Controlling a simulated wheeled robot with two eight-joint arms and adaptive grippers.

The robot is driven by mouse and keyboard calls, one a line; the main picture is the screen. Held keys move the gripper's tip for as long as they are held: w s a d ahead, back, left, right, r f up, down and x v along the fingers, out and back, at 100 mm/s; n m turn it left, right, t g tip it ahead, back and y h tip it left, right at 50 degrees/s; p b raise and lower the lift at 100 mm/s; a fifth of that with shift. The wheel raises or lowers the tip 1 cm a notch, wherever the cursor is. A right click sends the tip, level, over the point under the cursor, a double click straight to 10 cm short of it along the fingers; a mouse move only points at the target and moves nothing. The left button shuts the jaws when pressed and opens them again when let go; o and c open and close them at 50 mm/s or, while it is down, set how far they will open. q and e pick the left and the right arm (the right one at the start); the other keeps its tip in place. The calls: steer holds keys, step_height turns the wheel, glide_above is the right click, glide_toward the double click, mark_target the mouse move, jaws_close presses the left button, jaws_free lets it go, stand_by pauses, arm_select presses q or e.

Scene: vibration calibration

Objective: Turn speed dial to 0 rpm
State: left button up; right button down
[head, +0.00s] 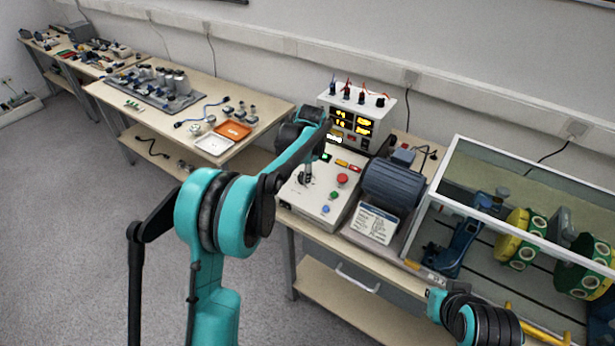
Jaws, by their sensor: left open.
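The control box (322,208) is a pale sloping panel on the bench, with a red button (342,179), a blue button (325,209), a green button (333,195) and a small green display (326,157). My left gripper (306,180) points down at the upper left of this panel, low over it or touching it. It is open. The speed dial is not clearly visible; the gripper and wrist cover that part of the panel. My right arm (475,317) shows at the lower right, in front of the bench; its fingers cannot be made out.
A meter box (354,128) with yellow digits stands behind the panel. A blue-grey motor (391,186) and a label card (375,223) are to its right, then a clear-walled guard frame (437,188) over yellow-green rotors. An orange tray (233,130) lies on the left bench.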

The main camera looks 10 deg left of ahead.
arm_select(q)
steer(key=shift+b+x, duration=0.45)
steer(key=shift+x, duration=1.45)
steer(key=shift+c, duration=0.4)
steer(key=c, duration=1.1)
steer(key=shift+r+n, duration=0.1)
steer(key=shift+n, duration=0.2)
